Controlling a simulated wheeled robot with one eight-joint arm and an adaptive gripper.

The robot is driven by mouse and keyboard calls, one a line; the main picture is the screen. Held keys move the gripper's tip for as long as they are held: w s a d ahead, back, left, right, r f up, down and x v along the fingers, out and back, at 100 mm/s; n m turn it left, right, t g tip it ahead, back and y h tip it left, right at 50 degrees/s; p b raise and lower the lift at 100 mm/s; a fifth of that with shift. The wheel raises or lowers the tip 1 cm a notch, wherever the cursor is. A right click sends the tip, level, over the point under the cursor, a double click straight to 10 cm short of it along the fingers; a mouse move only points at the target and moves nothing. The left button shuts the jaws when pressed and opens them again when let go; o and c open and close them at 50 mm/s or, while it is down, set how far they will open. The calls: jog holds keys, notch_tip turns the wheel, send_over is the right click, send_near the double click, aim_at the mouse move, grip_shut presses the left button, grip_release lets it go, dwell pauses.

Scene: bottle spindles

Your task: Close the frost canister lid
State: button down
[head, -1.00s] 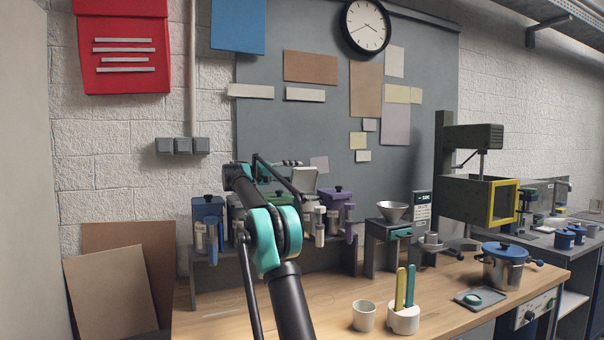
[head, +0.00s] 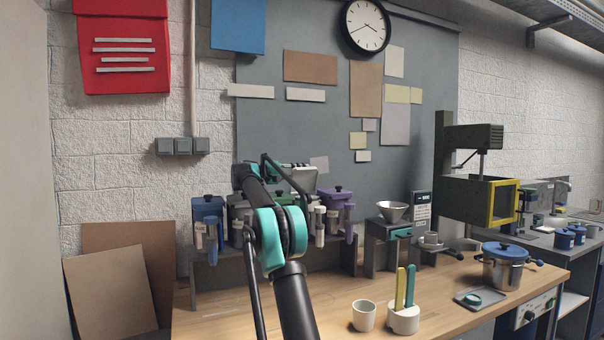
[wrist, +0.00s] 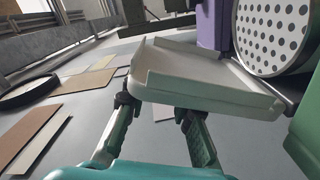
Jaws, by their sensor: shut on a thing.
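The pale frost lid (wrist: 205,80) is a shallow tray-like piece with a raised rim, large in the middle of the wrist view. My gripper (wrist: 154,108) has both fingertips at its near edge and is shut on it. In the head view the pale lid (head: 304,178) stands raised and tilted among the canisters, with my gripper (head: 296,165) at its top. The frost canister's body is mostly hidden behind my arm. A white disc with dark dots (wrist: 272,30) is close beside the lid in the wrist view; I cannot tell whether they join.
The blue canister (head: 207,207) and purple canister (head: 338,196) flank the spot on a grey rack (head: 197,277) with several hanging vials. A green surface (wrist: 305,135) and a purple one (wrist: 213,25) crowd the lid. A funnel stand (head: 392,211) is to the right.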

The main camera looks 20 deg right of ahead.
jog(key=shift+s, duration=0.1)
jog(key=shift+s+f+m, duration=0.2)
jog(key=shift+s+m, duration=0.4)
jog(key=shift+m, duration=0.1)
jog(key=shift+s+f, duration=0.2)
jog(key=shift+s, duration=0.25)
jog(key=c, duration=1.3)
grip_release()
jog(key=a, duration=1.2)
jog(key=shift+s, duration=0.2)
